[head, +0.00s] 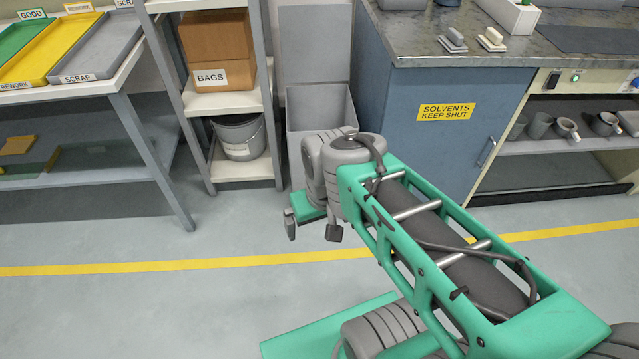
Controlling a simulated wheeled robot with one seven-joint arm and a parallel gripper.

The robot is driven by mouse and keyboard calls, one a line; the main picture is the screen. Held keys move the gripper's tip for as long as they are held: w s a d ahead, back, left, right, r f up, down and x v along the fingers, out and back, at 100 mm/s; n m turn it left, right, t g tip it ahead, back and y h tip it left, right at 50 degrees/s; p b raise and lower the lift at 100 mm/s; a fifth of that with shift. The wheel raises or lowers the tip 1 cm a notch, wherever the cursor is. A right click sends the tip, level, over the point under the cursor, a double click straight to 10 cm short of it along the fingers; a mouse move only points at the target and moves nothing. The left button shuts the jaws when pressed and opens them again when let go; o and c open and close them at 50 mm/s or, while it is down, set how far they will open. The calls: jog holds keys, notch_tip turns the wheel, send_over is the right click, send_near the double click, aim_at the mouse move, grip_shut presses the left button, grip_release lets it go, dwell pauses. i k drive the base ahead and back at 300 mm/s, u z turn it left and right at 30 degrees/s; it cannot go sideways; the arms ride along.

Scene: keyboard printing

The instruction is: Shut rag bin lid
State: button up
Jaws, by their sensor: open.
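The rag bin (319,106) is a tall grey box on the floor between the shelf rack and the blue cabinet. Its lid (315,45) stands upright at the back, so the bin is open. My gripper (312,230) is open and empty, low in front of the bin with its fingers over the floor. My arm's grey wrist covers the lower front of the bin. The gripper is well below the lid and apart from it. Whether my wrist touches the bin front cannot be told.
A shelf rack (267,95) with a BAGS box (215,50) and a grey bucket (240,137) stands close left of the bin. The blue solvents cabinet (425,145) stands close right. A tray table (110,85) is at left. The floor (130,315) in front is clear.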

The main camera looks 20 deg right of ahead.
aim_at(316, 39)
jog(key=u, duration=0.2)
jog(key=i, duration=1.45)
jog(key=z, duration=0.65)
